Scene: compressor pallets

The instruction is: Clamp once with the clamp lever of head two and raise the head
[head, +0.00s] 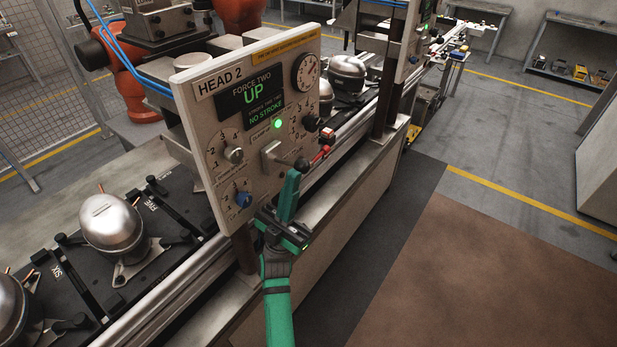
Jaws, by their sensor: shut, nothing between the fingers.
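The head two control panel (250,115) is an upright pale board marked HEAD 2. Its display (251,99) reads FORCE TWO, UP and NO STROKE. A green lamp (278,124) is lit below the display. The clamp lever appears to be the grey metal block (272,155) with a black knob (302,164), low on the panel's right side. My gripper (292,174) is green and black, and points up in front of the panel's lower right. Its fingers are together and empty, with the tips just below the black knob. I cannot tell whether they touch it.
A round dial (305,71), a grey knob (234,155) and a blue knob (243,199) are also on the panel. A silver compressor (112,222) sits on a black pallet on the line at left. A red piece (327,136) sticks out beside the panel. The brown floor mat (480,270) is clear.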

